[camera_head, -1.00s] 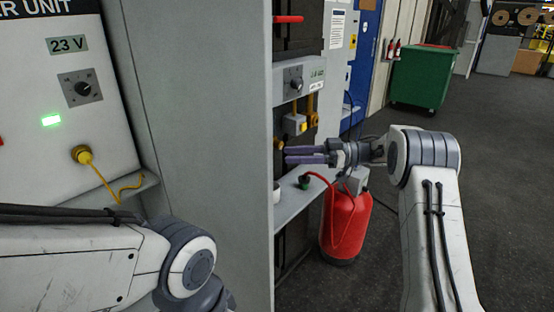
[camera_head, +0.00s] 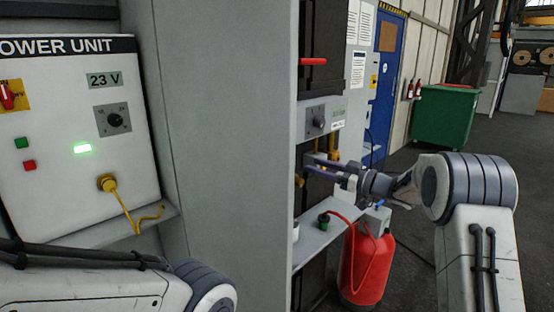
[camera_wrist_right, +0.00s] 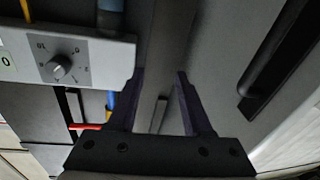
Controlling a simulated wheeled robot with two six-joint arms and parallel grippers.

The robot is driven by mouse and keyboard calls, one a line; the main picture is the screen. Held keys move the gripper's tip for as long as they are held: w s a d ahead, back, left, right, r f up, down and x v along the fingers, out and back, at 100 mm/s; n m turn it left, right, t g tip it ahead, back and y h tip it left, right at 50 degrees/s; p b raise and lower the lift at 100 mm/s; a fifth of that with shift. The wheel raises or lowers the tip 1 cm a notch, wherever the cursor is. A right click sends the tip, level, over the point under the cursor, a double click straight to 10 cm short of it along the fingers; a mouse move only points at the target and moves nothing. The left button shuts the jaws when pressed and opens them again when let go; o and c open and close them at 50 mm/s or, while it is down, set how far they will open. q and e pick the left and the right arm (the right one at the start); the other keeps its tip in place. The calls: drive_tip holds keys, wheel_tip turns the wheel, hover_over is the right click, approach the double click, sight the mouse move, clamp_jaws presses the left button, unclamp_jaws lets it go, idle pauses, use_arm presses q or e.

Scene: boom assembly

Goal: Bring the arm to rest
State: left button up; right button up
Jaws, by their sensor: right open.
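My right gripper (camera_head: 308,169) is open and empty in the head view. It points left, in front of the narrow bay, below the panel with a dial (camera_head: 318,121) and above a grey shelf (camera_head: 318,240). In the right wrist view its two purple fingers (camera_wrist_right: 160,76) stand apart with nothing between them. The same dial (camera_wrist_right: 59,67) shows to their left there. My right arm (camera_head: 478,190) is bent at the right of the head view. My left arm (camera_head: 90,285) crosses the lower left corner; its gripper is out of view.
A power unit (camera_head: 70,125) reading 23 V has a lit green lamp and a yellow plug (camera_head: 107,183). A grey partition (camera_head: 230,130) stands between it and the bay. A red tank (camera_head: 365,262) with a hose stands below my right gripper. A green bin (camera_head: 443,116) is farther back.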

drive_tip(key=s+d+f+m+t+h, duration=0.1)
drive_tip(key=s+d+f+m+h, duration=0.45)
drive_tip(key=f+m+h, duration=0.5)
drive_tip(key=s+f+g+h, duration=0.2)
drive_tip(key=s+f+g, duration=0.2)
drive_tip(key=s, duration=0.5)
drive_tip(key=s+f+g+h, duration=0.2)
drive_tip(key=s+f+g, duration=0.15)
drive_tip(key=s, duration=0.65)
drive_tip(key=s+a+f+g, duration=0.3)
drive_tip(key=s, duration=0.7)
drive_tip(key=s+a+r+n+g, duration=0.1)
drive_tip(key=s+a+r+n, duration=0.2)
drive_tip(key=s+a, duration=0.3)
drive_tip(key=s+a+r+n+g+y, duration=0.1)
drive_tip(key=s+a+r+n, duration=0.2)
drive_tip(key=s+a, duration=0.3)
drive_tip(key=shift+s+a, duration=0.3)
drive_tip(key=shift+s, duration=0.15)
